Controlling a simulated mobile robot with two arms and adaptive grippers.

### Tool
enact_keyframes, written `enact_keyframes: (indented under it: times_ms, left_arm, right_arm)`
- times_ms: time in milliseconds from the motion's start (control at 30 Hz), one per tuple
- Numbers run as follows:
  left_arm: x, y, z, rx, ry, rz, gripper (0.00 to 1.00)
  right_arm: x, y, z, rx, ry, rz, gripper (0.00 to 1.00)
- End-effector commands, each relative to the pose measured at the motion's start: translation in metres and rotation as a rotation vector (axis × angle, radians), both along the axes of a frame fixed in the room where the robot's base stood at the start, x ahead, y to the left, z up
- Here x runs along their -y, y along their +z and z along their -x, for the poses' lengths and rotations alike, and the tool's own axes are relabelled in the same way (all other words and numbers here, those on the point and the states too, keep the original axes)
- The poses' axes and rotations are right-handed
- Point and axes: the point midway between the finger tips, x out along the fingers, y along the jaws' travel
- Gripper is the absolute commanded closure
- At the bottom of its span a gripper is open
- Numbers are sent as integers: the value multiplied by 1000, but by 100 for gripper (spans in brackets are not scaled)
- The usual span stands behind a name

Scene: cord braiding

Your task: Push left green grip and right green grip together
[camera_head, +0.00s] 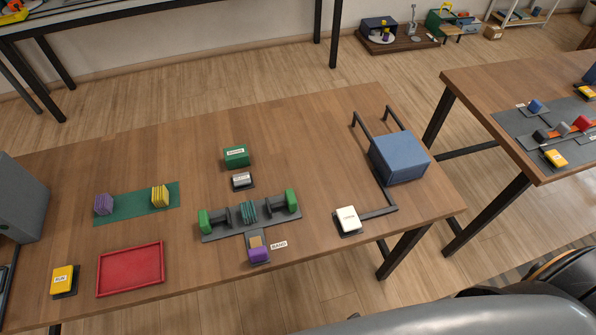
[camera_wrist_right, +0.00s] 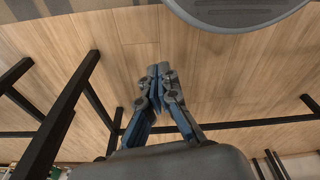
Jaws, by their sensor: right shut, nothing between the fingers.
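The left green grip (camera_head: 204,221) and the right green grip (camera_head: 291,200) stand at the two ends of a grey fixture (camera_head: 225,229) on the wooden table. They are well apart. Between them is a ribbed green-grey block (camera_head: 248,212). My right gripper (camera_wrist_right: 163,70) shows in the right wrist view with its fingertips together and nothing between them. It hangs over the floor, away from the grips. My left gripper is not in view.
A purple block (camera_head: 258,254) sits at the fixture's front; green (camera_head: 236,156) and white-topped (camera_head: 242,180) blocks sit behind it. A red tray (camera_head: 130,269), a green mat (camera_head: 135,205), a yellow block (camera_head: 64,279) and a blue box (camera_head: 400,157) share the table. Table legs (camera_wrist_right: 60,120) stand near my right gripper.

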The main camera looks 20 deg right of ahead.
Motion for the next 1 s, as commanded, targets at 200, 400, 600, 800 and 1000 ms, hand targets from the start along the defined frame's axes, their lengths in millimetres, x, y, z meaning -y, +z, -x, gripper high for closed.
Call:
enact_keyframes:
  times_ms: [200, 400, 600, 800, 1000]
  left_arm:
    - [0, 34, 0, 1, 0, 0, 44]
    - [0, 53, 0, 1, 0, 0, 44]
    - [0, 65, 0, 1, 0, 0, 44]
    - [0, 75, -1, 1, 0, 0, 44]
    - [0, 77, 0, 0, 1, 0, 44]
  right_arm:
    - [-31, 125, -89, 68, 44, -40, 100]
    - [-55, 233, -129, 111, 93, -75, 100]
    - [-68, 306, -140, 136, 135, -97, 100]
    - [-92, 369, -154, 170, 242, -133, 100]
    - [-138, 385, -180, 185, 478, -176, 100]
